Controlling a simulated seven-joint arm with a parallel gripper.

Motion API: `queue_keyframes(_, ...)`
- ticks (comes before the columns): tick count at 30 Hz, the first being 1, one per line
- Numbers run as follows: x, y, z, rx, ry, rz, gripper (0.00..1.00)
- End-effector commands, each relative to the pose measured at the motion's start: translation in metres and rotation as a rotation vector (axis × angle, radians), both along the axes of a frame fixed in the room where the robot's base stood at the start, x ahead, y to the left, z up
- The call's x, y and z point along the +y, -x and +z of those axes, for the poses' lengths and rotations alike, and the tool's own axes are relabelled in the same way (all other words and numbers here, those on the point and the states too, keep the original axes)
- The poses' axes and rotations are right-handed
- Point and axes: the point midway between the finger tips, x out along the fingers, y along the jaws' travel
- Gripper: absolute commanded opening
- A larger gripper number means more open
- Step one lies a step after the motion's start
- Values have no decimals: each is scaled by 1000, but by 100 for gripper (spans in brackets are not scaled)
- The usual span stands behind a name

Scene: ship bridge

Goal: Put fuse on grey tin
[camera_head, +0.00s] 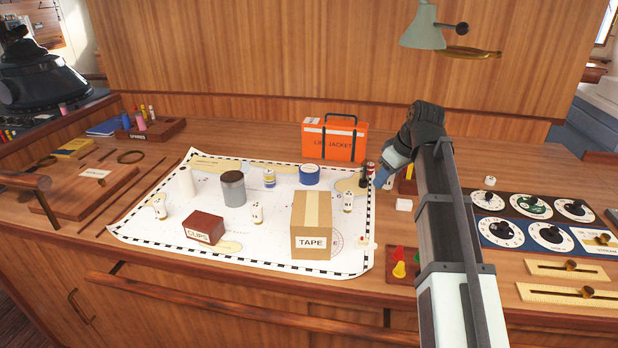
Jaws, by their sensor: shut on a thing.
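The grey tin (233,190) is an upright cylinder with a darker top, standing on the chart left of centre. Nothing lies on its top. My gripper (369,180) is at the chart's right edge, well to the right of the tin and behind the tape box. It is shut on a small dark cylinder with a reddish top (370,167). This may be the fuse, but it is small and partly hidden by the fingers. Several small white marked cylinders stand on the chart, one of them (257,213) just right of the tin.
The chart (130,232) also holds a brown clips box (204,228), a tall tape box (311,228), a white cylinder (187,182), a small yellow-and-blue can (269,178) and a blue roll (309,175). An orange life jacket case (334,141) stands behind. Dial panels (520,232) lie right.

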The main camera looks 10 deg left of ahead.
Motion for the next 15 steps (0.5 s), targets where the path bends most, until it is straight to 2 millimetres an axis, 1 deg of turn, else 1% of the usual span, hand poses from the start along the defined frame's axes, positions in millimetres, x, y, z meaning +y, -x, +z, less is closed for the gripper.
queue_keyframes(4, 7, -3, 3, 0, 0, 3, 7)
queue_keyframes(8, 29, -11, 9, 2, 1, 9, 7)
queue_keyframes(11, 58, -19, 16, 3, 3, 17, 7)
queue_keyframes(15, 107, -29, 27, 4, 5, 28, 7)
